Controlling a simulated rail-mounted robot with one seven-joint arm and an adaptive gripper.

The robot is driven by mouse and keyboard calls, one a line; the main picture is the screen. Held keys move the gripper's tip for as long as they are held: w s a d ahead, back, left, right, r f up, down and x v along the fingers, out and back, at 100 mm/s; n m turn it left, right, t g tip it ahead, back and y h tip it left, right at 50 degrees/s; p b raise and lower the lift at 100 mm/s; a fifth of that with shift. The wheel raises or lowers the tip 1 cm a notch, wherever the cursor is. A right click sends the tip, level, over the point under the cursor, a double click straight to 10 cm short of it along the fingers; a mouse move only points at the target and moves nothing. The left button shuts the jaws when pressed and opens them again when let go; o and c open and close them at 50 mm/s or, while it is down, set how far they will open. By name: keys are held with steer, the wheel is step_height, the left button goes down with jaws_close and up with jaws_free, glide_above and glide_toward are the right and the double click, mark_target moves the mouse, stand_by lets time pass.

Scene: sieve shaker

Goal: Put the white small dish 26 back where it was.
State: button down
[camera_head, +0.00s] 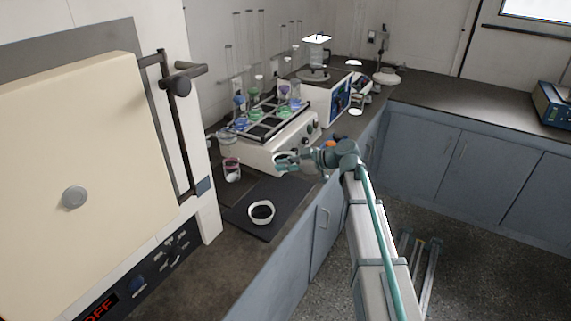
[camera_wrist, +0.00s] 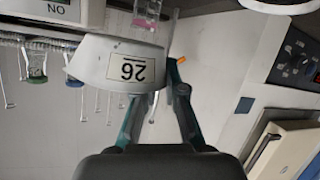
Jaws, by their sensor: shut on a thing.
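The white small dish 26 (camera_wrist: 118,65) fills the upper middle of the wrist view, its "26" label upside down. My gripper (camera_wrist: 155,98) is shut on it, with teal fingers reaching up to its side. In the head view, my gripper (camera_head: 284,165) is in front of the shaker's near corner, and a bit of the white dish's rim (camera_head: 283,156) shows at its tips. The dish appears held above the dark mat (camera_head: 284,196). The fingers' contact with the dish is partly hidden.
Another white dish (camera_head: 261,212) with dark contents stands on the mat. A beaker (camera_head: 232,170) stands at the mat's back left. The shaker (camera_head: 262,150) carries several flasks. A big cream oven (camera_head: 80,180) stands at left. The mat's right part is clear.

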glide_above(284, 197)
steer(key=shift+f, duration=2.95)
step_height(284, 197, down, 5)
steer(key=b, duration=0.5)
steer(key=shift+r, duration=0.15)
steer(key=c, duration=1.2)
jaws_free()
